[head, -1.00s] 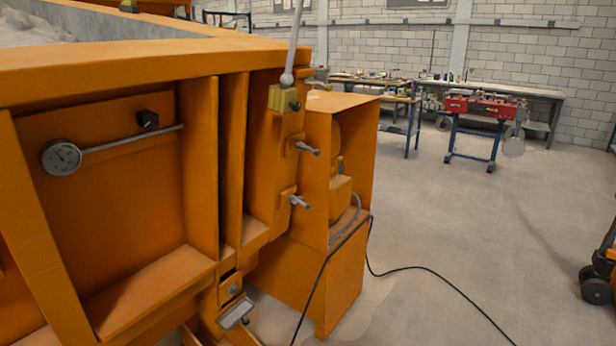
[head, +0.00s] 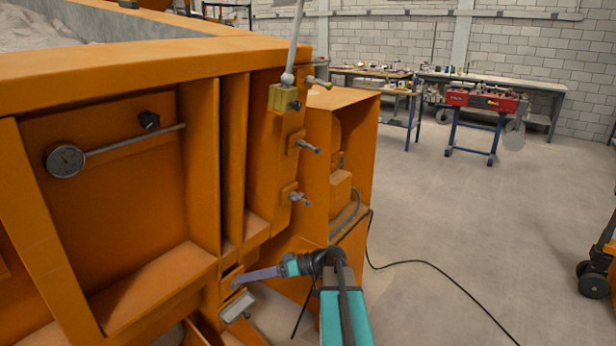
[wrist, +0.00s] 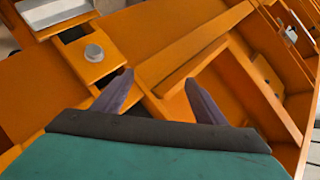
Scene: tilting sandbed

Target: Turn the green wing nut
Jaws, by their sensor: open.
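I see no wing nut that is clearly green. Grey metal wing nuts stick out from the right edge of the orange sandbed frame: an upper one (head: 318,82), a middle one (head: 308,146) and a lower one (head: 300,198). A yellow-green block (head: 283,97) with a dark knob sits beside the upper one. My gripper (head: 240,280) is low at the frame's bottom corner, below all three wing nuts. In the wrist view my gripper (wrist: 159,77) has its two purple-grey fingers apart with nothing between them. A round grey bolt head (wrist: 93,52) lies left of the fingers.
A dial gauge (head: 65,160) on a rod and a black knob (head: 149,119) are on the frame's side panel. A black cable (head: 430,268) crosses the floor. A workbench (head: 500,82) and a red machine (head: 482,101) stand behind. Floor to the right is mostly clear.

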